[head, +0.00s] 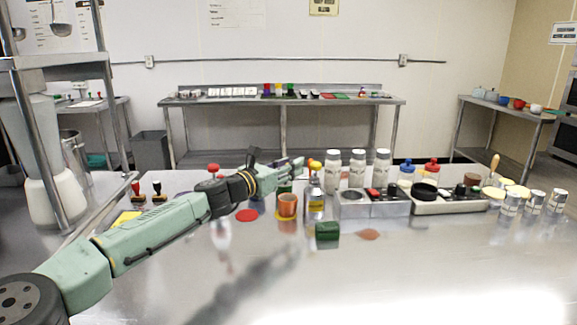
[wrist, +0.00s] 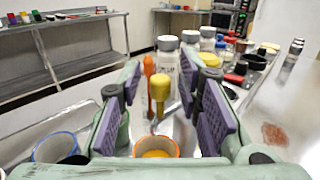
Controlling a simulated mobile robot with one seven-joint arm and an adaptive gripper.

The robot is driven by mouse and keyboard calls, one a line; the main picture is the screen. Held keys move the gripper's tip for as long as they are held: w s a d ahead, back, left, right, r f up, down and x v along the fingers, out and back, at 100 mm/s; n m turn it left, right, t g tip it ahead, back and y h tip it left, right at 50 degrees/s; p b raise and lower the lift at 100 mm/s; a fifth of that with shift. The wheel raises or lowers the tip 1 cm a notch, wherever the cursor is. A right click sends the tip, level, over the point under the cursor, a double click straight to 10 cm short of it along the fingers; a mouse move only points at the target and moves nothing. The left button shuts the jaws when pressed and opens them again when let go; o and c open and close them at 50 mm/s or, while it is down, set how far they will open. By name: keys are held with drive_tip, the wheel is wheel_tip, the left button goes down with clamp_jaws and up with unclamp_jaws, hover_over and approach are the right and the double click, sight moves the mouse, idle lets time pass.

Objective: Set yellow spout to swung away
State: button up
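The yellow spout (head: 315,166) appears as a small yellow top above a grey metal body (head: 315,197) on the counter in the head view. In the wrist view the yellow piece (wrist: 158,88) stands upright in the gap between my fingers, nearer the left pad. My gripper (head: 296,163) is just left of it in the head view. In the wrist view my gripper (wrist: 168,92) is open, with purple pads apart on both sides. I see no contact with the yellow piece. Its depth between the pads and its turn angle are unclear.
An orange cup (head: 287,205) stands close below my gripper. White-capped bottles (head: 332,172) stand just behind and right. A green block (head: 327,231) lies in front. Equipment boxes (head: 375,203) and cans (head: 535,201) fill the right.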

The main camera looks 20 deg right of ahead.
clamp_jaws()
idle(0.6)
